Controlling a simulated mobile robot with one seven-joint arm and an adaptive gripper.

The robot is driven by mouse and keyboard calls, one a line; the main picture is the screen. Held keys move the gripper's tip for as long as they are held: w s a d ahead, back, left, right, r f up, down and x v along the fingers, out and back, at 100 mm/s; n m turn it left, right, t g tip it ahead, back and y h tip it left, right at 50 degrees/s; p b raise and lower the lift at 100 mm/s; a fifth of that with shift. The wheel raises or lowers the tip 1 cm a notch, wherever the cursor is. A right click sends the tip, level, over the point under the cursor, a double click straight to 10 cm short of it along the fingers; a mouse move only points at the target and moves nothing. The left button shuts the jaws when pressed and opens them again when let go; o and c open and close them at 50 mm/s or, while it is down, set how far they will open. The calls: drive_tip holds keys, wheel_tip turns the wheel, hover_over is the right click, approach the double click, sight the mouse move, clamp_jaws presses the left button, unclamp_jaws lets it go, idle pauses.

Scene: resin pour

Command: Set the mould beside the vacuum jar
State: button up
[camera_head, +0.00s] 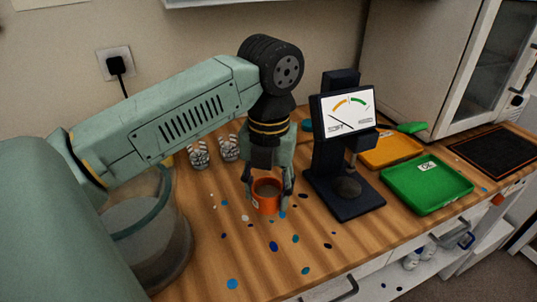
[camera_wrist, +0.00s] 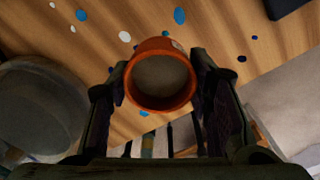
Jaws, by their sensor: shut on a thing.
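The mould is an orange round cup with a grey-brown inside. In the head view the mould (camera_head: 266,206) is over the wooden bench, upright, between the fingers of my gripper (camera_head: 268,190). In the wrist view the mould (camera_wrist: 161,105) sits between both fingers of my gripper (camera_wrist: 160,88), which is shut on it. I cannot tell whether its base touches the bench. The vacuum jar (camera_head: 150,235), a large clear round vessel, stands at the left, partly hidden by my arm. A large round grey shape at the left of the wrist view seems to be the jar (camera_wrist: 40,105).
A dark stand with a dial gauge (camera_head: 346,112) stands right of my gripper. Green (camera_head: 425,187) and orange (camera_head: 390,151) trays lie further right. Two patterned cups (camera_head: 198,155) stand behind. Flat coloured spots dot the bench (camera_head: 215,265) in front.

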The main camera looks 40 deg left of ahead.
wheel_tip(320, 180, down, 7)
drive_tip(key=b, duration=0.2)
drive_tip(key=shift+b, duration=0.4)
drive_tip(key=shift+f, duration=0.1)
drive_tip(key=o, duration=1.2)
wheel_tip(320, 180, up, 11)
drive_tip(key=p, duration=0.4)
drive_tip(key=shift+p, duration=0.35)
drive_tip(key=shift+r, duration=0.7)
